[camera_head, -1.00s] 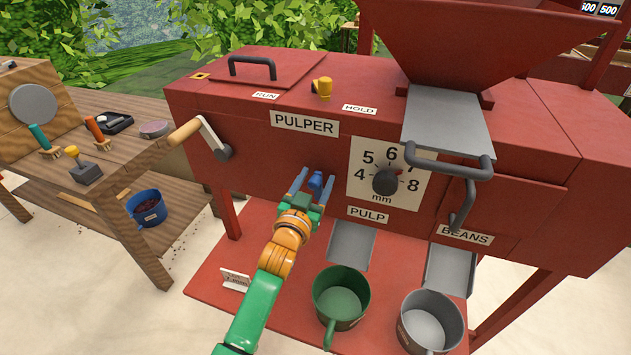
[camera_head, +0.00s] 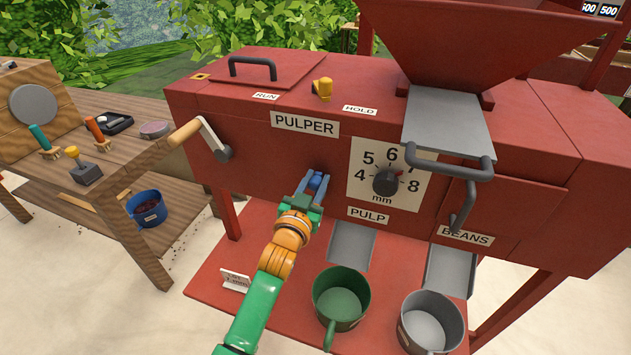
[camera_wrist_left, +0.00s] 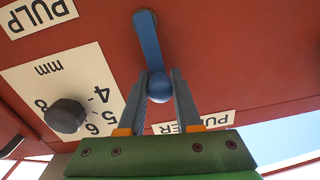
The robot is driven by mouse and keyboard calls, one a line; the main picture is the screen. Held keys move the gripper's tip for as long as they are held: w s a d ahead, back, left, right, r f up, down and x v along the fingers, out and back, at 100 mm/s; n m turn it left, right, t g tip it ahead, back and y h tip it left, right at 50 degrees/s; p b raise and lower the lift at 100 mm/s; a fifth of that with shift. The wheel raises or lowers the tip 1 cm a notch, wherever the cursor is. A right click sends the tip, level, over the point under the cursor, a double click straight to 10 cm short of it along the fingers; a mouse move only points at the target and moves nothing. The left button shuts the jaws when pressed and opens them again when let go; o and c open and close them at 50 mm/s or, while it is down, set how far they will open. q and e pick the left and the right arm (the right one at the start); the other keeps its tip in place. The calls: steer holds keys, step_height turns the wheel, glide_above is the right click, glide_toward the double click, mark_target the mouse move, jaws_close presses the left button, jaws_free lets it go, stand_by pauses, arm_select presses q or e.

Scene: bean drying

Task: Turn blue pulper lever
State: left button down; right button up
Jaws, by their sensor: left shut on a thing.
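The blue lever sits on the red front of the pulper (camera_head: 255,150), below the PULPER sign. In the left wrist view its blue arm (camera_wrist_left: 148,42) and round blue knob (camera_wrist_left: 159,87) show clearly. My left gripper (camera_head: 315,180) is at the lever, its fingers closed in on the knob from both sides. In the left wrist view the gripper (camera_wrist_left: 160,85) has one finger on each side of the knob. In the head view the fingers partly hide the lever. My right gripper is not in view.
A dial (camera_head: 386,181) with numbers is right of the lever. A crank handle (camera_head: 200,138) sticks out at the left. A green pot (camera_head: 341,290) and a grey pot (camera_head: 431,318) stand below the chutes. A wooden bench (camera_head: 110,180) with tools is at left.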

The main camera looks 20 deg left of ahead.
mark_target(300, 177)
arm_select(q)
steer(key=shift+a+n, duration=0.15)
steer(key=shift+n, duration=0.15)
stand_by(0.6)
steer(key=a+n+p, duration=0.1)
steer(key=n, duration=0.1)
steer(key=a+f+n, duration=0.1)
steer(key=n, duration=0.1)
steer(key=a+n+p, duration=0.1)
steer(key=n, duration=0.2)
steer(key=shift+a+f+p, duration=0.3)
steer(key=shift+w+a+f+n, duration=0.1)
steer(key=shift+a+f+n, duration=0.25)
steer(key=shift+n, duration=0.4)
steer(key=shift+a+f+n, duration=0.2)
steer(key=shift+f+n, duration=0.1)
steer(key=shift+n, duration=0.45)
steer(key=c, duration=0.6)
jaws_free()
